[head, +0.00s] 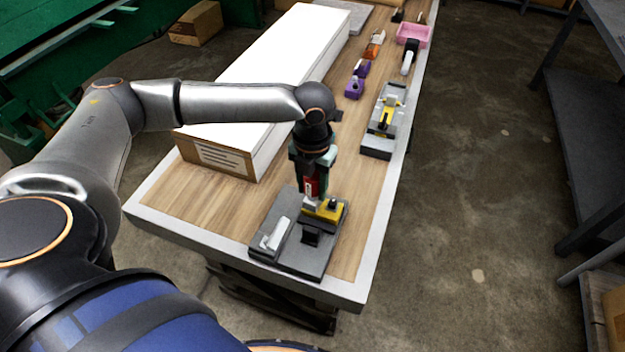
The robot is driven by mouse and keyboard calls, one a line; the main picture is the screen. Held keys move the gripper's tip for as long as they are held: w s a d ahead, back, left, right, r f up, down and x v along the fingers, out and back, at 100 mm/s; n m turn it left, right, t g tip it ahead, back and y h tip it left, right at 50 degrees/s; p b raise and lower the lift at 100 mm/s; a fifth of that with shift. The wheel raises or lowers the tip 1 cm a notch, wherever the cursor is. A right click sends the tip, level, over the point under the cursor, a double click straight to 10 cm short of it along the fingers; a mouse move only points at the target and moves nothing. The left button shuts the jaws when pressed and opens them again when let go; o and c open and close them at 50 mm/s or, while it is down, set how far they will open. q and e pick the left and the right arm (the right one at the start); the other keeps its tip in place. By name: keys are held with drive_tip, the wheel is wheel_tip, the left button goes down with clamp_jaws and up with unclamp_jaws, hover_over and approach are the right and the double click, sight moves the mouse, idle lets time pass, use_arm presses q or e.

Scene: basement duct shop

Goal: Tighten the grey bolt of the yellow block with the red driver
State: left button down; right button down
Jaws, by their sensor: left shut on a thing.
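My left gripper (312,178) points down over the near end of the bench and is shut on the red driver (311,188). The driver is upright, mostly hidden between the fingers. The yellow block (325,212) sits on a dark grey fixture plate (290,262), right below the driver. A light grey piece shows under the driver at the block's left end; I cannot tell whether it is the grey bolt or whether the driver touches it. A small dark knob (333,203) stands on the block's right part. My right gripper is out of view.
The fixture also carries a light grey lever (275,235) and a black piece (311,236). A long white-topped box (265,75) lies left of the gripper. A second fixture (377,143), purple pieces (355,85) and a pink bin (413,36) stand farther back. Bare wood (350,190) lies to the right.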

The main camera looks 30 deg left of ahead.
use_arm(q)
drive_tip(key=shift+m, duration=2.9)
drive_tip(key=m, duration=0.3)
drive_tip(key=shift+n, duration=0.6)
drive_tip(key=shift+r, duration=2.55)
